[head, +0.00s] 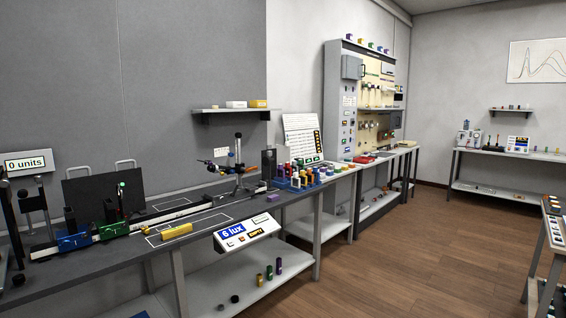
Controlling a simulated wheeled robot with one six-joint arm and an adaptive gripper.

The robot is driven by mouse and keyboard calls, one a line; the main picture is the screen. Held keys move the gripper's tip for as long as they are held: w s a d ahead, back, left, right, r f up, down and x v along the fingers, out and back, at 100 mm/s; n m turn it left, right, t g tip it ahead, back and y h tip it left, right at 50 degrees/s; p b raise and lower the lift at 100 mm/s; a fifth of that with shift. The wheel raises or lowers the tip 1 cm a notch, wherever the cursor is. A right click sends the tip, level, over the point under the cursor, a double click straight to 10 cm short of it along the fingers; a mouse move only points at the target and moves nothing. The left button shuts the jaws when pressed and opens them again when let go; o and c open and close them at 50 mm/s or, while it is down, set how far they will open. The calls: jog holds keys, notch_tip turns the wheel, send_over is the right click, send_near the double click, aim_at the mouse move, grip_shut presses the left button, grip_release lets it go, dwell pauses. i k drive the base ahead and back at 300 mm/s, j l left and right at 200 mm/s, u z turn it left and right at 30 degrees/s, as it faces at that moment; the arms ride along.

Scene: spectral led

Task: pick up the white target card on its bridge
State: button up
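I cannot pick out the white target card on its bridge with certainty. A small white card-like piece (221,152) shows at the back of the dark bench, near the wall, but it is too small to identify. A long optical rail (195,207) runs along the bench (100,272), with a blue carrier (73,240) and a green carrier (113,229) on its left part. A yellow block (176,231) lies in front of the rail. My gripper is not in view.
A tilted readout panel showing "6 lux" (247,231) stands at the bench's front edge. A black panel (103,194) stands behind the rail. Several coloured pieces (298,177) crowd the bench's right end. Wooden floor (420,255) is open to the right.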

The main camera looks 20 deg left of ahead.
aim_at(283, 152)
jog(key=u, duration=1.1)
jog(key=i+l+z, duration=0.35)
jog(key=i, duration=0.4)
jog(key=i+l+z, duration=0.15)
jog(key=i+z, duration=0.25)
jog(key=i, duration=0.3)
jog(key=i+j+z, duration=0.1)
jog(key=i+z, duration=0.25)
jog(key=i, duration=0.4)
jog(key=i+z, duration=0.25)
jog(key=i, duration=0.7)
jog(key=i+u, duration=0.8)
jog(key=i, duration=0.2)
jog(key=i+u, duration=0.35)
jog(key=i+l, duration=0.05)
jog(key=i, duration=0.05)
